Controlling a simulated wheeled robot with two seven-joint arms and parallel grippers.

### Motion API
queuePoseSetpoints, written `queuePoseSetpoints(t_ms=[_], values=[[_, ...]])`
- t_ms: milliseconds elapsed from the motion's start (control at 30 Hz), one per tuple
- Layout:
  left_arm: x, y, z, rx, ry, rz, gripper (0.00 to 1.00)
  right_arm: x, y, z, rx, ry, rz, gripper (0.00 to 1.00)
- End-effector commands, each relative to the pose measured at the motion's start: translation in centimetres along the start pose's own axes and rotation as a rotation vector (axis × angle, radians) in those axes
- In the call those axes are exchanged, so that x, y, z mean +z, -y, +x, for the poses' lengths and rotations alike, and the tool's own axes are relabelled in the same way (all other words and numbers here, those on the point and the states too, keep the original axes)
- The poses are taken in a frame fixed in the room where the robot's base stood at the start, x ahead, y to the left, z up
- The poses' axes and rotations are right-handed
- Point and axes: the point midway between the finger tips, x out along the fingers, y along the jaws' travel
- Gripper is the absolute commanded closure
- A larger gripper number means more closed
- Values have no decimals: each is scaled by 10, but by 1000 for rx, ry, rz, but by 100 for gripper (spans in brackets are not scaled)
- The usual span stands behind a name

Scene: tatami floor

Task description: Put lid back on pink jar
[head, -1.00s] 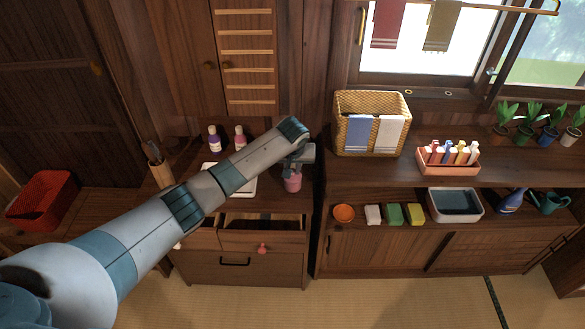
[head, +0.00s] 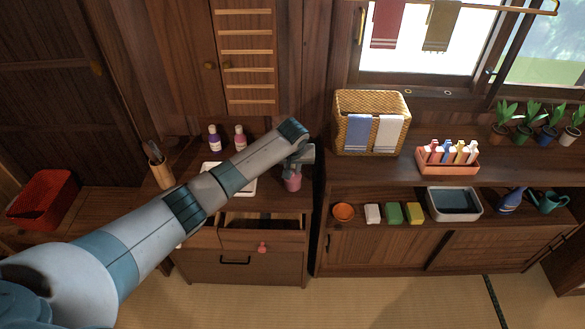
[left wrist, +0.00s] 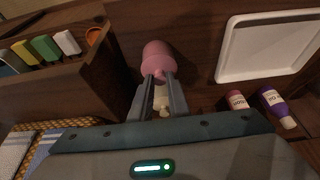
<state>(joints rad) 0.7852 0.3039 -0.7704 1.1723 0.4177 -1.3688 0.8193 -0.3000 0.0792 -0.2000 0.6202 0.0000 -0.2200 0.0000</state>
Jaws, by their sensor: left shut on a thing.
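The pink jar (head: 292,184) stands on the low cabinet top, near its right edge. In the left wrist view the jar (left wrist: 156,49) is just beyond my left fingertips. My left gripper (head: 294,168) is directly over the jar, and it shows in the left wrist view (left wrist: 160,84). Its fingers are shut on the pink lid (left wrist: 159,70), which is at the jar's mouth. I cannot tell whether the lid is fully seated or a small gap is left. My right gripper is not in view.
A white tray (head: 243,184) lies left of the jar. Purple (head: 214,139) and pink (head: 239,138) bottles stand behind it. An open drawer (head: 263,235) is below. The taller cabinet with a wicker basket (head: 345,110) is close on the right.

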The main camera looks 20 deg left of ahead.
Motion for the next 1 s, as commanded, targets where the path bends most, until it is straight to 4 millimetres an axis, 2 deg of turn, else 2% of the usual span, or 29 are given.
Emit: queuePoseSetpoints(t_ms=[1000], values=[[0,0,0,0,1,-1,100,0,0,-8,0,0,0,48]])
